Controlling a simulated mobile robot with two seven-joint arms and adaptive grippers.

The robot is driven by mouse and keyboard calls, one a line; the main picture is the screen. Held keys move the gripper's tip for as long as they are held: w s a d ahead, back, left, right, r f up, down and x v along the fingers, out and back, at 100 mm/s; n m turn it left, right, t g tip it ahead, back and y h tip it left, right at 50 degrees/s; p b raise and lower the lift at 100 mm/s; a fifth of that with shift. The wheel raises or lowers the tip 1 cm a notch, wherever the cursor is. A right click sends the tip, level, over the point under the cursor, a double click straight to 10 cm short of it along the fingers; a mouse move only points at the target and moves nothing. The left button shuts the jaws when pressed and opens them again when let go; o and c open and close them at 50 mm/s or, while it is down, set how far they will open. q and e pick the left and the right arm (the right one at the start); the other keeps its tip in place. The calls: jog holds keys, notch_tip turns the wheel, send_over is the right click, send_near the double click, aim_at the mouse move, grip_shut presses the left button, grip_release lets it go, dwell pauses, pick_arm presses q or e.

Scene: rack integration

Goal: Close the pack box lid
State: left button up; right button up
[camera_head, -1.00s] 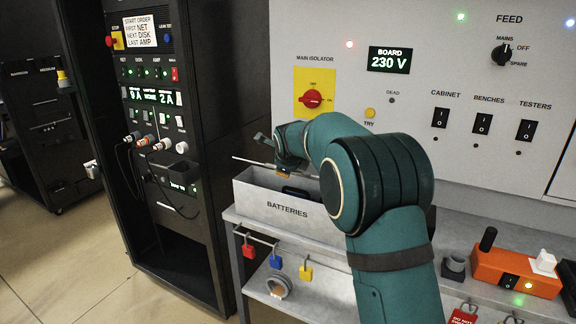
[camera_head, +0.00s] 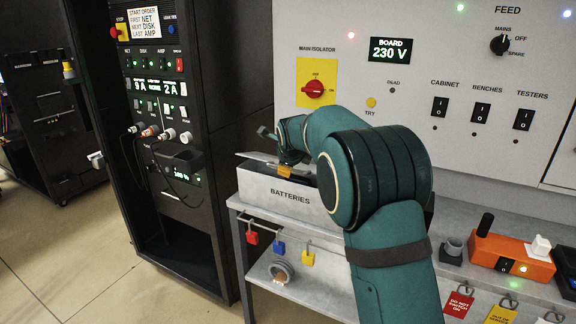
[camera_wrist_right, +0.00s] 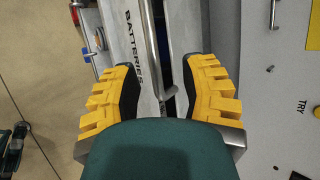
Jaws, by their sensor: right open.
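The pack box is the grey box labelled BATTERIES (camera_head: 262,192), on the bench in front of the wall panel. Its grey lid (camera_head: 252,159) lies low over the box, slightly tilted; its far part is hidden behind my right arm. In the wrist view, the box's lettered front wall (camera_wrist_right: 118,30) is at the left and the lid (camera_wrist_right: 192,28) at the right, with a narrow dark gap between them. My right gripper (camera_head: 284,168) is over the lid, partly hidden by its own arm. Contact with the lid is unclear.
A black equipment rack (camera_head: 150,110) stands left of the bench. The wall panel with the red main isolator (camera_head: 315,88) is close behind the box. Padlocks hang on a rail (camera_head: 270,238) below the box. An orange switch unit (camera_head: 510,258) sits at the right.

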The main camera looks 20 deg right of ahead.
jog(key=v, duration=0.8)
jog(key=shift+s, duration=0.15)
jog(key=shift+r, duration=0.15)
